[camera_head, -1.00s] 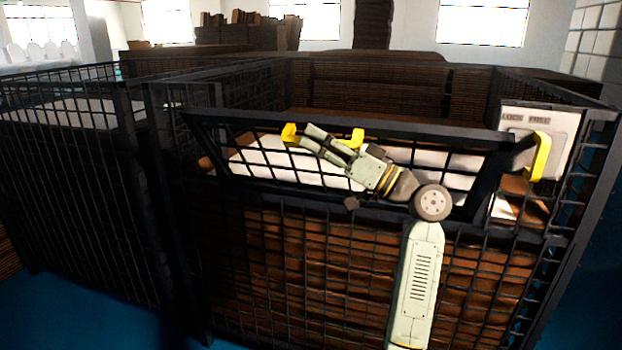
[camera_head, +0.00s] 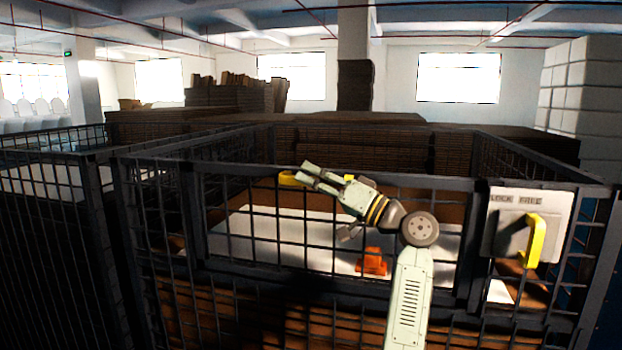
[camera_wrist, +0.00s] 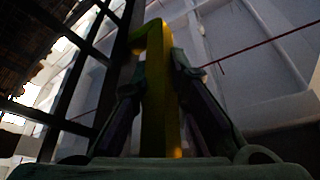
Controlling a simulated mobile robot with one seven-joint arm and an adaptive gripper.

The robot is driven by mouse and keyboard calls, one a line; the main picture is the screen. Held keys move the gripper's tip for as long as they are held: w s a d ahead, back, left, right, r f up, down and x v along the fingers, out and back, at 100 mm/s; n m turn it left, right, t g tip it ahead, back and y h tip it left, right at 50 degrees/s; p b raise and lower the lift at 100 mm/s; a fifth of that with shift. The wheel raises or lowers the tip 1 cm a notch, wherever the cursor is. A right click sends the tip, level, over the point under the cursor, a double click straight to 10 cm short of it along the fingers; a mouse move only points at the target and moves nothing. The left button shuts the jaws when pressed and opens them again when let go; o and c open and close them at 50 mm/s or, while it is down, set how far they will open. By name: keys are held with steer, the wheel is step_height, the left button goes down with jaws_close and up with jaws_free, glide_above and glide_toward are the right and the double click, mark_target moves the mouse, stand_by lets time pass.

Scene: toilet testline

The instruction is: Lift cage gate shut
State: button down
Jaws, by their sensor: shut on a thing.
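The cage gate (camera_head: 235,225) is a black mesh panel at the front of the cage and now stands about upright, its top bar near level with the cage's front rails. A yellow handle (camera_head: 291,179) is on its top bar. My gripper (camera_head: 308,172) is at that handle. In the wrist view the fingers (camera_wrist: 160,80) are shut on the yellow handle (camera_wrist: 154,95), one on each side. A white panel (camera_head: 505,210) marked "LOCK FREE" with a yellow lever (camera_head: 533,240) is on the right post. The lever hangs down. Whether the gate meets its posts cannot be told.
Inside the cage an orange object (camera_head: 372,262) sits on a white sheet (camera_head: 240,228). Another black mesh cage (camera_head: 50,200) stands close on the left. Stacked brown boards (camera_head: 240,96) are behind, and white blocks (camera_head: 575,90) at the right.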

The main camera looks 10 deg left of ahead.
steer(key=shift+w+f, duration=0.15)
steer(key=shift+f, duration=0.4)
steer(key=c, duration=1.8)
jaws_free()
steer(key=shift+w, duration=0.1)
steer(key=shift+o, duration=1.2)
steer(key=shift+r, duration=0.15)
steer(key=shift+d+r, duration=0.1)
steer(key=v, duration=1.2)
